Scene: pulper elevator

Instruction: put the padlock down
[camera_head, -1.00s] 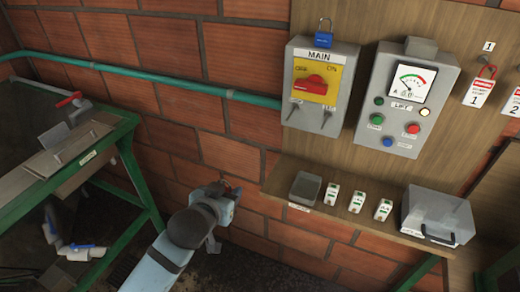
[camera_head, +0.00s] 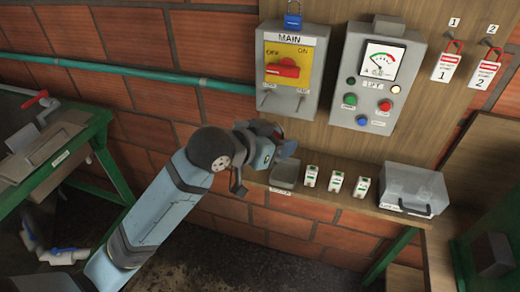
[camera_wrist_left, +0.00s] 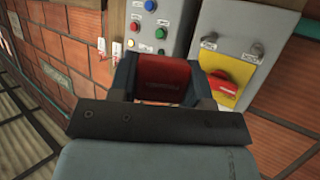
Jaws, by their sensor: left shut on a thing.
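My left gripper (camera_head: 282,141) is at the left end of the wooden shelf (camera_head: 325,206), above a small grey tray (camera_head: 285,174). In the left wrist view it is shut on a red padlock (camera_wrist_left: 163,76), whose body shows between the two dark fingers. The shackle of this padlock cannot be made out. In the head view the hand mostly hides it. A blue padlock (camera_head: 293,20) sits at the top of the grey MAIN switch box (camera_head: 290,98). My right gripper is not in view.
The LIFT panel (camera_head: 378,85) and red tags (camera_head: 451,66) are above. A green-framed table (camera_head: 100,135) is at left.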

